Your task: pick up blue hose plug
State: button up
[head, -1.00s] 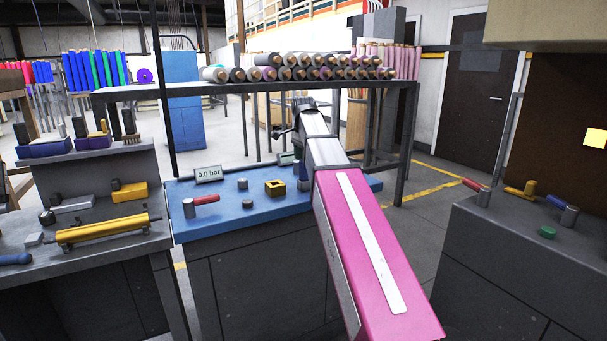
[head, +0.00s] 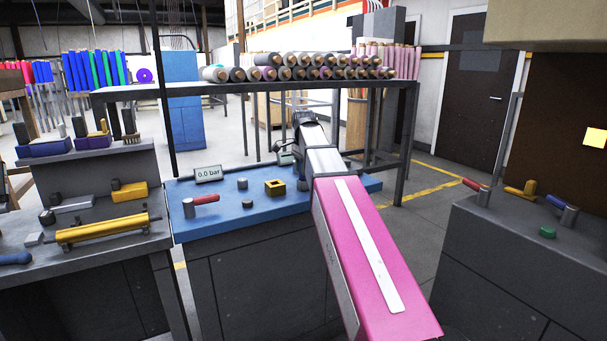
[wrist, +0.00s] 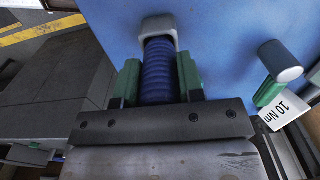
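The blue hose plug (wrist: 158,72) is a ribbed dark blue cylinder with a pale grey end (wrist: 158,27). It lies between the two green fingers of my gripper (wrist: 159,80) in the wrist view. The fingers are apart, one along each side of the plug, with hardly any gap. I cannot tell whether they press on it. The plug's near end is hidden behind the gripper body. In the head view my gripper is over the back right of the blue bench top, mostly hidden by my arm.
On the blue bench top (head: 226,214) stand a yellow block (head: 275,188), a red-handled part (head: 203,200), small grey cylinders and a "0.0 bar" display (head: 208,174). A rack frame (head: 402,145) stands behind.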

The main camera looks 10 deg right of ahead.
jog(key=shift+r, duration=1.1)
jog(key=shift+r, duration=2.45)
